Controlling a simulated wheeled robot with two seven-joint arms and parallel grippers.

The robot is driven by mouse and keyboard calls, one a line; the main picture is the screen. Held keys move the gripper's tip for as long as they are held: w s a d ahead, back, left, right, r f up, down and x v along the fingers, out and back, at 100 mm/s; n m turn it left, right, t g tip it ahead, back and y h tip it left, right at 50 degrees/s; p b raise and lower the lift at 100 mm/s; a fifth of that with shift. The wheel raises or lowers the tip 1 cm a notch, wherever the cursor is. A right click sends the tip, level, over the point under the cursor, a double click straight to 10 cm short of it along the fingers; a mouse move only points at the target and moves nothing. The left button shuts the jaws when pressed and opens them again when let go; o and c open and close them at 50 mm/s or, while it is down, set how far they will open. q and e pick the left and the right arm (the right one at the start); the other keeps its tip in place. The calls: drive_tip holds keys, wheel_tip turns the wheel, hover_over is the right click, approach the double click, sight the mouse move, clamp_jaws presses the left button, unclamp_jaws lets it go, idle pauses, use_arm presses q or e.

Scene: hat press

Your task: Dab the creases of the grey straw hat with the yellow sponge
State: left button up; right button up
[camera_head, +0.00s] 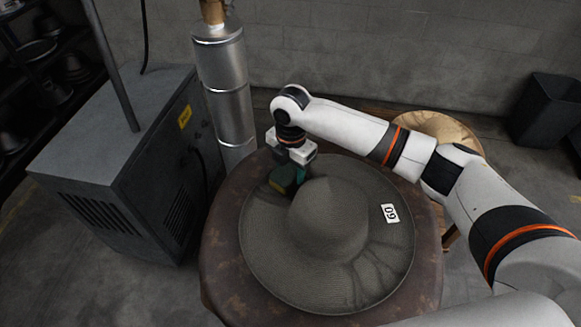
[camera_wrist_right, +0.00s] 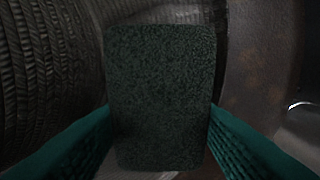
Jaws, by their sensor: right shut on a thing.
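The grey straw hat (camera_head: 328,222) lies brim down on the round table (camera_head: 224,287), its crown upward. Creases (camera_head: 372,268) show as dark folds on the brim at the front right. My right gripper (camera_head: 290,174) is over the far left part of the brim, shut on the sponge (camera_head: 281,183). In the right wrist view the sponge (camera_wrist_right: 160,95) shows a dark green rough face between the teal fingers, with woven straw (camera_wrist_right: 50,75) at the left. My left gripper is out of view.
A white number tag (camera_head: 389,213) lies on the brim's right side. A metal cylinder (camera_head: 224,85) stands close behind the table, and a grey machine cabinet (camera_head: 125,150) stands left. A wooden stool (camera_head: 455,130) is behind right. A dark bin (camera_head: 547,108) stands by the wall.

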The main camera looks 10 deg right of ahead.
drive_tip(key=shift+f, duration=0.55)
idle(0.4)
drive_tip(key=shift+f, duration=0.1)
idle(1.7)
drive_tip(key=shift+p, duration=0.3)
wheel_tip(320, 180, up, 14)
drive_tip(key=p, duration=1.3)
idle(0.5)
idle(0.5)
